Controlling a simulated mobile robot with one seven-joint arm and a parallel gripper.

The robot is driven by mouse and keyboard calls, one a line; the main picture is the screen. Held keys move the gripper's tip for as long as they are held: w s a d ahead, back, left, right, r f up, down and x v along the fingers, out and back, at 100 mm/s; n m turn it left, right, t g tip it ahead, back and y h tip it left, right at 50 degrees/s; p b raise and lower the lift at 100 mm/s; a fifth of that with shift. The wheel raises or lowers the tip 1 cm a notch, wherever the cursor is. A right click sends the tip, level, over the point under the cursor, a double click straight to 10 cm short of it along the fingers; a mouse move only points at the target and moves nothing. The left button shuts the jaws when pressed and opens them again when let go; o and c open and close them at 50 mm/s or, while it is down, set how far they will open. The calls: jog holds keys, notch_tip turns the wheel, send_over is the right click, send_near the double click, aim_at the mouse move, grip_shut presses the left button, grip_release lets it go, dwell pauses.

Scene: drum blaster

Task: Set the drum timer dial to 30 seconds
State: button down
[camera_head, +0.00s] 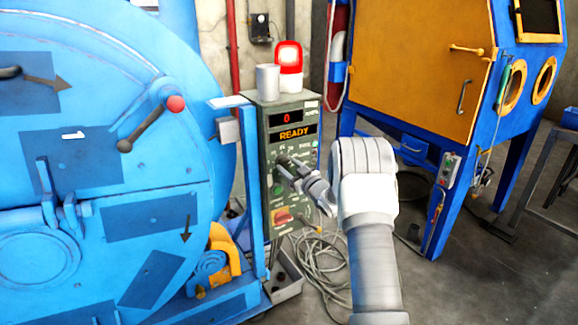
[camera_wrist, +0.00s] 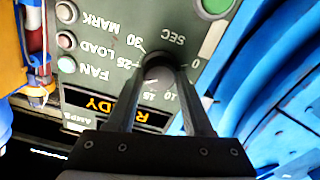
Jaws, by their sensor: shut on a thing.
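The timer dial (camera_wrist: 158,74) is a round knob on the grey-green control box (camera_head: 252,180), ringed by numbers such as 10, 15, 25 and 30 and the word SEC. The wrist view shows it upside down. My gripper (camera_wrist: 160,68) is shut on the dial, with one finger on each side. A small pale mark shows on the dial, but I cannot tell exactly which number it points to. In the head view my gripper (camera_head: 284,166) reaches the panel from the right and hides the dial. The displays above read 0 and READY (camera_head: 294,133).
Labelled buttons for FAN (camera_wrist: 66,64), LOAD (camera_wrist: 66,40) and MARK (camera_wrist: 66,12) lie beside the dial. A red-orange switch (camera_head: 283,216) is below it. The blue drum (camera_head: 100,190) stands close on the left, a blue and orange cabinet (camera_head: 420,70) on the right. Cables (camera_head: 325,260) lie on the floor.

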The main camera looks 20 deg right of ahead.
jog(key=m+p, duration=0.1)
jog(key=m, duration=0.5)
jog(key=shift+m+p, duration=0.3)
jog(key=shift+p, duration=0.1)
jog(key=m+p, duration=0.1)
jog(key=m, duration=0.5)
jog(key=shift+p, duration=0.35)
jog(key=shift+f, duration=0.1)
jog(key=shift+c, duration=1.6)
grip_release()
jog(key=s+d+p, duration=0.2)
jog(key=s+d, duration=0.1)
jog(key=s, duration=1.4)
jog(key=shift+d+p, duration=0.15)
jog(key=shift+p, duration=0.25)
